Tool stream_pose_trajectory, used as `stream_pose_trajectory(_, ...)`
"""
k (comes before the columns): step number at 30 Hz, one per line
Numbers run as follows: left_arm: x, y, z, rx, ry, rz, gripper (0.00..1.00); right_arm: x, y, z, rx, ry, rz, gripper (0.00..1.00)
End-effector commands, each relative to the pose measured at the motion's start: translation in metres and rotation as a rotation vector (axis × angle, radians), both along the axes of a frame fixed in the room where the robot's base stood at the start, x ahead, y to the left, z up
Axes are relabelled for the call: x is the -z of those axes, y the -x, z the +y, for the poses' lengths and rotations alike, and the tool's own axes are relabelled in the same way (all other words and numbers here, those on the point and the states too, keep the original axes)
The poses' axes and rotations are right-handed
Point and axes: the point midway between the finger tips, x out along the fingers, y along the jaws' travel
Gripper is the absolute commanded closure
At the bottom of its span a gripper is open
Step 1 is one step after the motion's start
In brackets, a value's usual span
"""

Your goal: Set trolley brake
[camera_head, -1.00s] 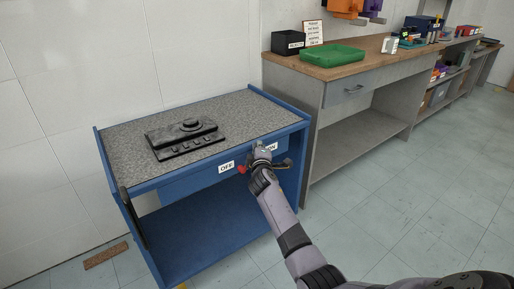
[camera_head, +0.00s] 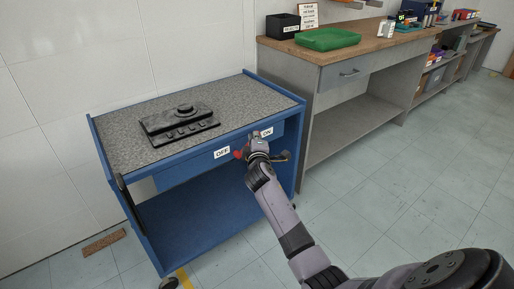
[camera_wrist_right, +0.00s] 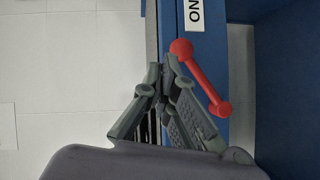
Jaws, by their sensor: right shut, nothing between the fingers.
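The blue trolley (camera_head: 185,165) has a grey speckled top and stands against the wall. Its front rail carries an OFF label (camera_head: 222,153) and an ON label (camera_head: 267,132). A red brake lever shows as a small red piece (camera_head: 238,154) between the labels, partly hidden by my gripper. In the right wrist view the red lever (camera_wrist_right: 205,80) lies slanted, with its round knob near the ON label (camera_wrist_right: 195,12). My right gripper (camera_head: 255,138) is shut and empty at the rail; its fingertips (camera_wrist_right: 162,72) are close beside the knob. Contact is unclear. My left gripper is out of view.
A black device (camera_head: 180,122) sits on the trolley top. A wood-topped bench (camera_head: 350,50) with a green tray (camera_head: 327,39) stands to the right. A brown strip (camera_head: 104,242) lies on the floor at left. The floor at right is clear.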

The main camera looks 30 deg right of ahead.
Motion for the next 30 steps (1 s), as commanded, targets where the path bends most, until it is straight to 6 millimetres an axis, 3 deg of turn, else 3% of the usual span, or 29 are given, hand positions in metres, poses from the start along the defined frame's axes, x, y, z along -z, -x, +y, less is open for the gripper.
stream_pose_trajectory(6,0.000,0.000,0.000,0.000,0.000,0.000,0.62,-0.004,0.035,0.019,0.000,-0.001,0.001,1.00)
stream_pose_trajectory(13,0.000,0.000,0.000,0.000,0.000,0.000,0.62,-0.008,0.059,0.033,0.000,-0.001,0.001,1.00)
stream_pose_trajectory(30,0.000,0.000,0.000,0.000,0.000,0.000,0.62,-0.010,0.066,0.037,0.001,0.000,0.001,1.00)
